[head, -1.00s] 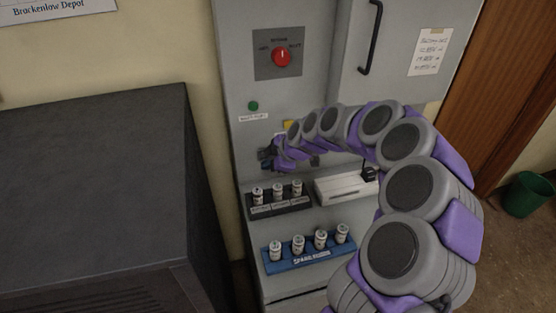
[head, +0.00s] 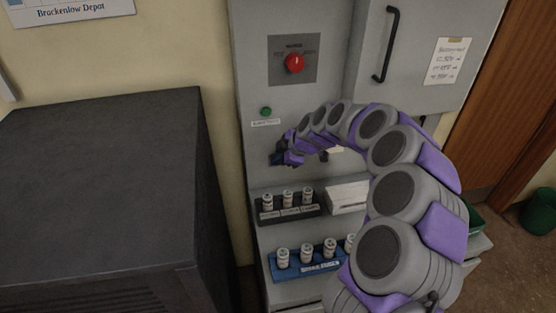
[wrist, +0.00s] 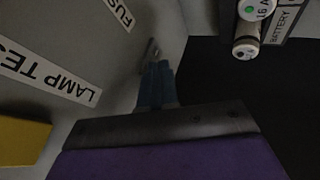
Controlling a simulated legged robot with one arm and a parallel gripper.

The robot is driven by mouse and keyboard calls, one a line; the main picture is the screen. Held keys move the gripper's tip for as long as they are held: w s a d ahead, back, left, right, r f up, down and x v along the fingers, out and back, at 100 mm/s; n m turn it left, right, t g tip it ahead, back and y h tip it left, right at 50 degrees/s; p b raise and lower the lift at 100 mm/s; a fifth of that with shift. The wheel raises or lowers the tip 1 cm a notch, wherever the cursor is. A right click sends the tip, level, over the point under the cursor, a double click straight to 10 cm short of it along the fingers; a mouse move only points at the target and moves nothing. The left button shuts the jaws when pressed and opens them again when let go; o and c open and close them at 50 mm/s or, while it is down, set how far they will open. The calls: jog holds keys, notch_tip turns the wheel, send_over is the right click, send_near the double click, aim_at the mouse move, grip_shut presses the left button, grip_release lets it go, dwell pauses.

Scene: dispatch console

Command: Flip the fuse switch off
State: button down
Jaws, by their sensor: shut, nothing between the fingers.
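In the wrist view a small metal toggle lever (wrist: 152,50), seemingly the fuse switch, stands on the grey panel beside a partly cut-off label beginning "FUS" (wrist: 120,12). My gripper (wrist: 155,72) is shut, its blue fingertips together and at or very near the lever; I cannot tell whether they touch it. In the head view my gripper (head: 277,158) is at the cabinet face, below the green lamp (head: 265,111). The switch is not distinguishable there, hidden by my gripper and arm. Its position is unclear.
A black rack (head: 290,213) with three fuses and a blue rack (head: 322,268) of spare fuses stand below my gripper. A white block (head: 345,197) is to the right. A red knob (head: 294,63) and a black door handle (head: 388,45) are above. A dark cabinet (head: 110,190) stands left.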

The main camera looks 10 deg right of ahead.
jog(key=shift+w+d+g, duration=0.1)
jog(key=shift+w+g, duration=0.1)
jog(key=shift+g, duration=0.1)
jog(key=shift+r, duration=0.15)
jog(key=shift+r, duration=0.7)
